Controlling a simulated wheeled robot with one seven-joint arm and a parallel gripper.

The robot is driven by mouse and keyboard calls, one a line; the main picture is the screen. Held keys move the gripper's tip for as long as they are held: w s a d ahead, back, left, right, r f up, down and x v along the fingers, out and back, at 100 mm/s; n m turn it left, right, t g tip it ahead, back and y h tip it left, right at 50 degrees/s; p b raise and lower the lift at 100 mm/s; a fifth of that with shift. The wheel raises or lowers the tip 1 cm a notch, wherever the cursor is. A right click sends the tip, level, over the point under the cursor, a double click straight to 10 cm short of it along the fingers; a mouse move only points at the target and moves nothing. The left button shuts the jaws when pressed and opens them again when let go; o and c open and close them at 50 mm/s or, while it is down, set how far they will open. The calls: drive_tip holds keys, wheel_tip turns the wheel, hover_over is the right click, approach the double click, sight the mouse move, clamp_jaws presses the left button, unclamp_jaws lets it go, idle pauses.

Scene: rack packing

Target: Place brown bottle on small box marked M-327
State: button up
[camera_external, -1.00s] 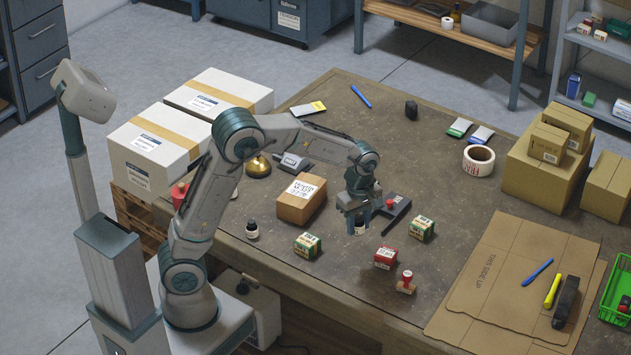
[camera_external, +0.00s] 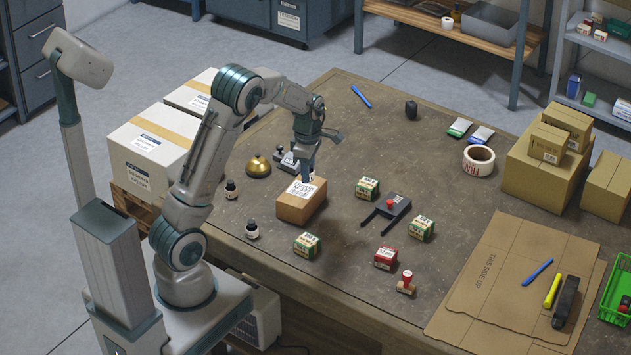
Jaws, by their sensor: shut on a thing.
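My gripper (camera_external: 306,177) points down over the labelled top of a small brown box (camera_external: 291,212), towards its back edge. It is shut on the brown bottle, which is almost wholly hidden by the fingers. I cannot tell whether the bottle touches the box top. The box has a white label with dark print, too small to read as M-327. Two other small dark bottles stand upright left of the box, one further back (camera_external: 231,190) and one nearer (camera_external: 252,230).
Small green-and-white cartons (camera_external: 307,245) and a red carton (camera_external: 385,258) stand around the box. A dark forked holder (camera_external: 385,211) lies to its right. A brass bell (camera_external: 257,166) and a grey device (camera_external: 287,161) are behind it. The back middle of the table is mostly clear.

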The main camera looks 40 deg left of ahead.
sight(302, 190)
drive_tip(key=w+a+f, duration=0.2)
drive_tip(key=a, duration=0.1)
drive_tip(key=shift+a+f+p, duration=0.3)
drive_tip(key=shift+f, duration=0.05)
drive_tip(key=shift+f+p, duration=0.35)
drive_tip(key=shift+f, duration=1.55)
drive_tip(key=shift+f, duration=0.2)
drive_tip(key=o, duration=1)
drive_tip(key=shift+r, duration=0.1)
